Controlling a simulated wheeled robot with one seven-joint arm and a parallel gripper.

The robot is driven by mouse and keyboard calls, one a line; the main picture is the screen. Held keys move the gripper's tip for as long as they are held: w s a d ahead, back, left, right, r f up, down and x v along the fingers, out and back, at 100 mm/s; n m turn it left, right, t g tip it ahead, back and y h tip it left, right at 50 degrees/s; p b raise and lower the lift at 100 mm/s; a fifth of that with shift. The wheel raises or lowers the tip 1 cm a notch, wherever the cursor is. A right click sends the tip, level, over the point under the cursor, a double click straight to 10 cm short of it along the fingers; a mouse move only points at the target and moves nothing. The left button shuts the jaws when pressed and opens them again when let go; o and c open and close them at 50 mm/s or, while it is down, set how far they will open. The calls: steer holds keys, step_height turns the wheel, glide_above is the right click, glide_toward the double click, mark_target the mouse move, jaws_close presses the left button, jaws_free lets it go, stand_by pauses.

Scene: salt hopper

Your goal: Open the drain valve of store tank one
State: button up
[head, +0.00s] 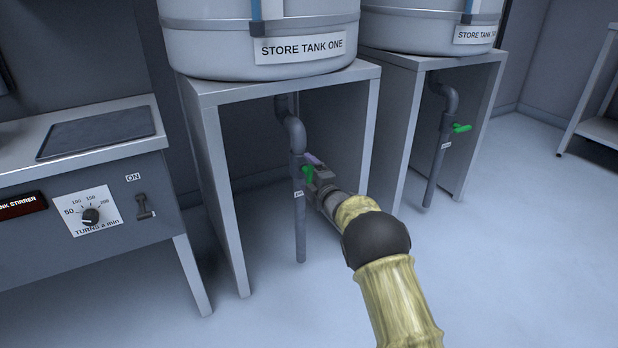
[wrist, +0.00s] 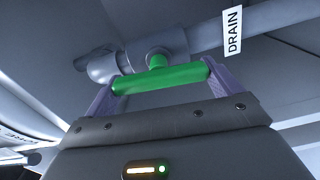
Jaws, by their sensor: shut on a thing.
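Store tank one (head: 260,48) is a pale tank with a name label, standing on a grey stand. Its grey drain pipe (head: 299,225) comes down under the stand, with a green valve handle (head: 307,174) on it. My gripper (head: 311,167) is at this handle, partly hidden in the head view. A DRAIN label (wrist: 233,32) is on the pipe.
A second tank (head: 430,25) on its own stand is to the right, with a similar pipe and green handle (head: 461,128). A bench with a stirrer dial (head: 91,215) and a switch (head: 145,206) is at the left. The floor in front is clear.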

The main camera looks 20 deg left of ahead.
steer(key=shift+f+n, duration=0.1)
steer(key=shift+n, duration=0.5)
steer(key=o, duration=0.7)
steer(key=p+v, duration=0.7)
steer(key=v, duration=1)
steer(key=shift+d, duration=0.2)
steer(key=shift+s, duration=0.15)
